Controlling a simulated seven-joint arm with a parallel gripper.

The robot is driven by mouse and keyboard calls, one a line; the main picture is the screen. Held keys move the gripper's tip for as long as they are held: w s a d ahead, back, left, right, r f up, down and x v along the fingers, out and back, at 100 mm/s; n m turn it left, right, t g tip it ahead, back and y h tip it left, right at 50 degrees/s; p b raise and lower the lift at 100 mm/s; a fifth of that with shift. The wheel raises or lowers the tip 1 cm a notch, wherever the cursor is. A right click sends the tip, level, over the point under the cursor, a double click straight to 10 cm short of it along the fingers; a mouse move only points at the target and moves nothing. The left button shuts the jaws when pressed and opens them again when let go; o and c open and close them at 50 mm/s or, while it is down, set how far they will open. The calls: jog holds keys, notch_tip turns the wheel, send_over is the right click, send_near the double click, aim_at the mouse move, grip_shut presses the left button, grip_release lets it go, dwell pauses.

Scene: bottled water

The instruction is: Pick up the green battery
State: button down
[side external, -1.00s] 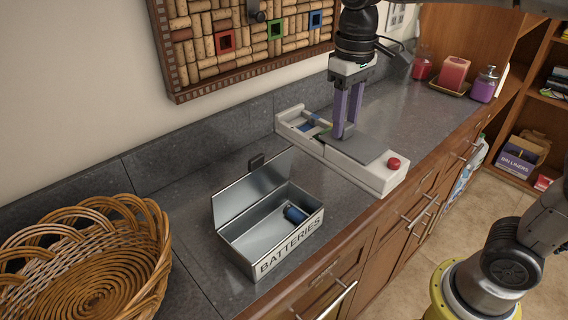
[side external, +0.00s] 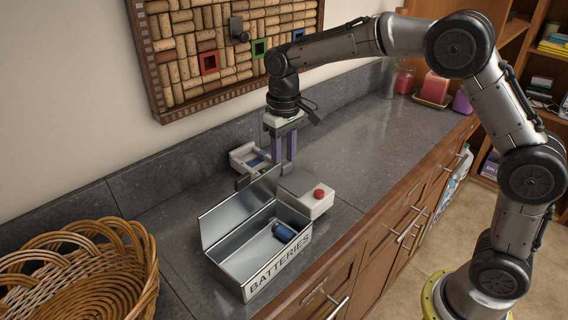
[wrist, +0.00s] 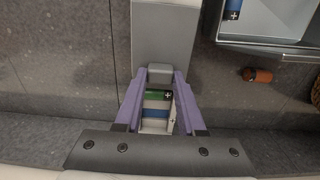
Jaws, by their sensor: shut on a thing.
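The green battery (wrist: 157,95) lies in the open compartment of a white device (side external: 310,205), seen between my fingers in the wrist view. A blue battery (wrist: 156,113) lies beside it. My gripper (wrist: 160,74) has its purple fingers on either side of a small grey knob (wrist: 160,70) at the end of the device's grey cover (wrist: 165,35), and is shut on it. The fingers also show upright over the device in the side view (side external: 284,160). The green battery cannot be made out there.
An open metal box marked BATTERIES (side external: 278,272) stands near the device, with a blue battery (side external: 284,232) inside. An orange-and-dark battery (wrist: 257,75) lies on the counter. A wicker basket (side external: 80,275) is at left.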

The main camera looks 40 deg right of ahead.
jog(key=shift+f, duration=0.65)
jog(key=shift+f, duration=0.15)
jog(key=c, duration=0.5)
grip_release()
jog(key=shift+f, duration=0.1)
